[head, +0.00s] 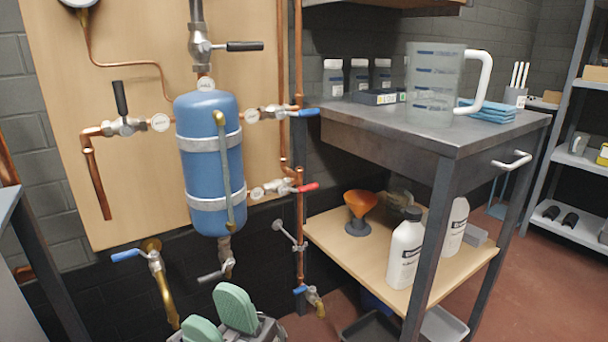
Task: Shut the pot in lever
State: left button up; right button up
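The blue pot (208,165) hangs upright on a wooden board, with copper pipes and lever valves around it. Its round tags are too small to read, so I cannot tell which lever is labelled pot in. A black lever (119,97) on the left valve stands nearly upright, across its pipe. The top black lever (245,46) lies sideways across its upright pipe. A blue lever (305,112) and a red lever (308,187) at right lie roughly along their pipes. My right gripper (214,317) shows green finger pads, apart and empty, below the pot. My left gripper is out of view.
A grey steel table (450,135) with a clear jug (433,80) stands close on the right. Its lower shelf holds an orange funnel (360,204) and white bottles (405,250). Low blue-handled taps (310,293) jut out near my gripper.

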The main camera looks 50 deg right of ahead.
aim_at(282, 191)
jog(key=z, duration=1.45)
jog(key=k+l, duration=0.05)
jog(key=l, duration=0.05)
